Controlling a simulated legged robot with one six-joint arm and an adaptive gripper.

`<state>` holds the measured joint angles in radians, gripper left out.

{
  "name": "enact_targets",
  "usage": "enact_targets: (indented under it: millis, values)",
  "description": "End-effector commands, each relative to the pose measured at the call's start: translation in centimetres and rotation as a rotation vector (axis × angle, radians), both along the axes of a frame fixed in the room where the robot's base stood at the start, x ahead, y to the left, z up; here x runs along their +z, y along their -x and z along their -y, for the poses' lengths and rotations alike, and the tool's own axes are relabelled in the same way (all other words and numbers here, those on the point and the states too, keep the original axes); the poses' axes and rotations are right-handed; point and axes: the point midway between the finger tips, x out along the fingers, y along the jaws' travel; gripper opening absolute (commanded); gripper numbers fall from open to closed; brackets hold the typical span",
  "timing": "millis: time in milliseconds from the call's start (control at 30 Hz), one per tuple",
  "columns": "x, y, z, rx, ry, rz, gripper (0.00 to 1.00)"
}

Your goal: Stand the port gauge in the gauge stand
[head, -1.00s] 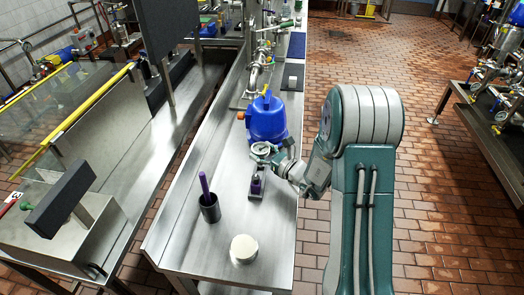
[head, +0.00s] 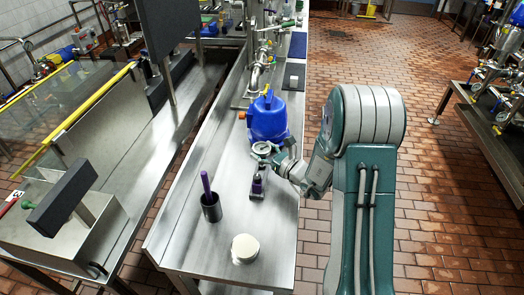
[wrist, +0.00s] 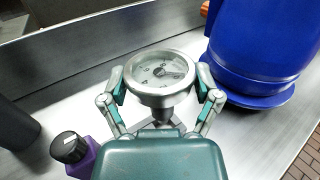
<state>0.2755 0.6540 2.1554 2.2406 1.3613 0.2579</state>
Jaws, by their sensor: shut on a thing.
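The port gauge, a round silver dial with a pale face (wrist: 161,72), sits between the two fingers of my gripper (wrist: 161,88) in the wrist view. My gripper is shut on it, one finger at each side of the rim. In the head view the gauge (head: 262,150) is over the steel bench, in front of the blue tank, with my gripper (head: 276,159) at its right. A grey forked part shows just below the gauge in the wrist view. I cannot tell whether it is the gauge stand or whether the gauge touches anything below.
A blue tank (head: 268,118) stands close behind the gauge. A purple block with a black knob (wrist: 75,150) is near my gripper. A dark cup (head: 211,208) holding a purple rod stands left on the bench (head: 185,245).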

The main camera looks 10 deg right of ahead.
Motion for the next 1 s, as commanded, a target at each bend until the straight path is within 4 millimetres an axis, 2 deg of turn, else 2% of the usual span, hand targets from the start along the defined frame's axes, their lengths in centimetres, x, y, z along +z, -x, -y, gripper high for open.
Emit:
enact_targets:
  millis: [500,1000]
  values:
    - [0.0,0.0,0.0,0.0,0.0,0.0,0.31]
    - [-1.0,0.0,0.0,0.0,0.001,0.001,0.31]
